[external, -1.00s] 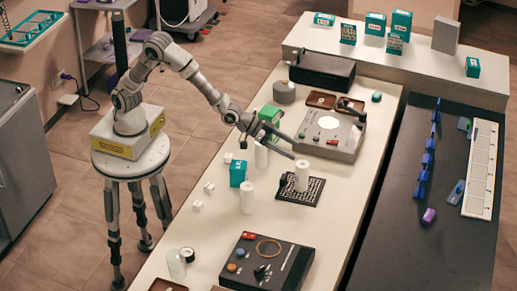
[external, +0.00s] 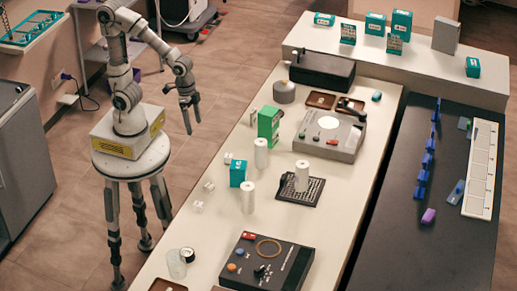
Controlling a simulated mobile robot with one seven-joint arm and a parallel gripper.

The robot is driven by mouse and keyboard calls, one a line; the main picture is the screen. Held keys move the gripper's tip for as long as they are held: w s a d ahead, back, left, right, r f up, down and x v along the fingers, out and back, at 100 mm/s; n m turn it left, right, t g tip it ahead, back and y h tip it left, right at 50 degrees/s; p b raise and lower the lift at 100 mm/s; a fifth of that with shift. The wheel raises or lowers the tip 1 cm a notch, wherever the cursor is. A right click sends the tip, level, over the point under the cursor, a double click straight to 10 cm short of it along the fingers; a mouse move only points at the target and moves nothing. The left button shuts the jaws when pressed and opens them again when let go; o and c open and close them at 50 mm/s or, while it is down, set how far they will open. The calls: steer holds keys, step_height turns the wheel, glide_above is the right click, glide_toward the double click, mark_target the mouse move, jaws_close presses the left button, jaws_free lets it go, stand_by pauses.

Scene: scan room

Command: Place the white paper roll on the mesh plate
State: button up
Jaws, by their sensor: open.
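A white paper roll (external: 301,175) stands upright on the dark mesh plate (external: 300,197) near the middle of the white table. Two similar white rolls stand upright on the table: one (external: 261,153) behind and to the left of the plate, one (external: 249,194) to its left. My gripper (external: 190,118) is open and empty. It hangs pointing down, off the table's left side, well apart from the plate and the rolls.
A green box (external: 268,125) and a teal box (external: 238,173) stand left of the plate. A grey control device (external: 328,135) is behind it, a dark control box (external: 268,262) in front. Small white cubes (external: 197,207) lie near the left edge. Free table lies right of the plate.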

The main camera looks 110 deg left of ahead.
steer(key=s+r+t+p, duration=0.2)
steer(key=s+r+p, duration=0.1)
steer(key=r, duration=0.5)
steer(key=s+a+r+t+p, duration=0.1)
steer(key=s+r+p, duration=0.2)
steer(key=r, duration=0.6)
steer(key=shift+s+r+t+p, duration=0.15)
steer(key=shift+t+p, duration=0.25)
steer(key=shift+p, duration=0.05)
